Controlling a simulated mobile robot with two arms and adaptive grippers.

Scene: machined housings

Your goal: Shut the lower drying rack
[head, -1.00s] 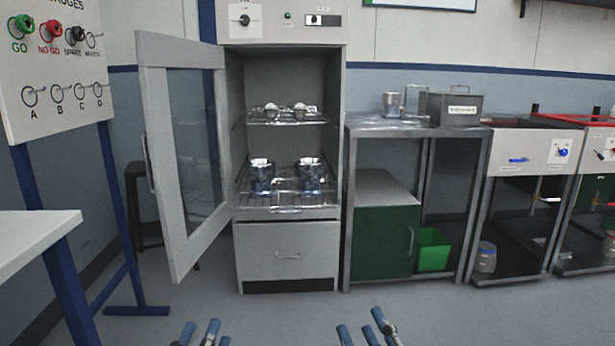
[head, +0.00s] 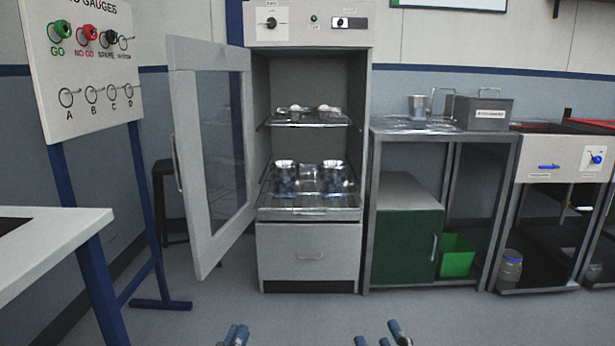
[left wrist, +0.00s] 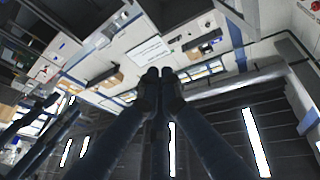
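The lower drying rack (head: 268,206) is a wire shelf in the open cabinet. It bears two shiny metal housings, one on the left (head: 285,178) and one on the right (head: 333,178). Its front edge stands out past the cabinet opening, above the drawer front. My left gripper (head: 236,335) is low at the bottom edge of the head view, well short of the rack. In the left wrist view its two fingers (left wrist: 160,74) meet at the tips with nothing between them. My right gripper (head: 383,335) is low too, its fingers apart and empty, and partly cut off.
The cabinet door (head: 212,160) hangs open on the left. An upper rack (head: 290,123) holds small parts. A steel bench (head: 385,130) stands close on the right, and a gauge board (head: 85,70) and white table (head: 70,218) are at left. The floor before the cabinet is clear.

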